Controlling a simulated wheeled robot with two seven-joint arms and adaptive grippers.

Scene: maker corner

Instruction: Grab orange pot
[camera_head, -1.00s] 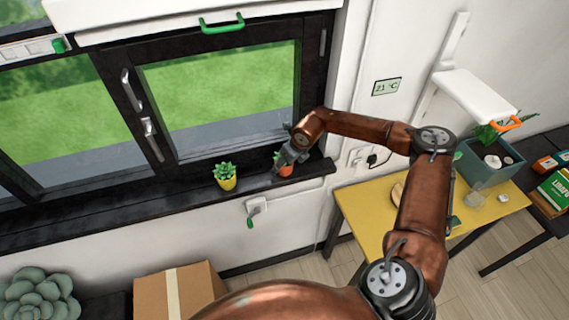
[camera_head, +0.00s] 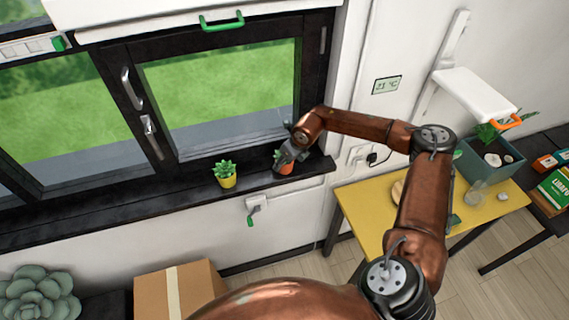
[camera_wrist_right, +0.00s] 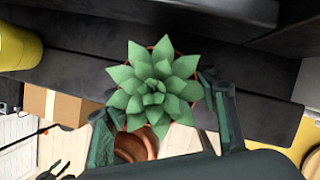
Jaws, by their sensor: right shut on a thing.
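The orange pot (camera_head: 286,169) holds a green succulent and is at the right end of the dark window sill in the head view. My right gripper (camera_head: 284,158) is at the pot, with its fingers shut on it. In the right wrist view the succulent (camera_wrist_right: 155,86) covers most of the pot, and only bits of the orange rim show. My right gripper's fingers (camera_wrist_right: 160,112) stand on both sides of the plant. I cannot tell whether the pot touches the sill. My left gripper is not in view.
A yellow pot with a succulent (camera_head: 228,182) stands left of the orange pot on the sill (camera_head: 130,208); it also shows in the wrist view (camera_wrist_right: 18,48). The window handle (camera_head: 131,90) is behind. A yellow table (camera_head: 368,208) and cardboard box (camera_head: 200,285) stand below.

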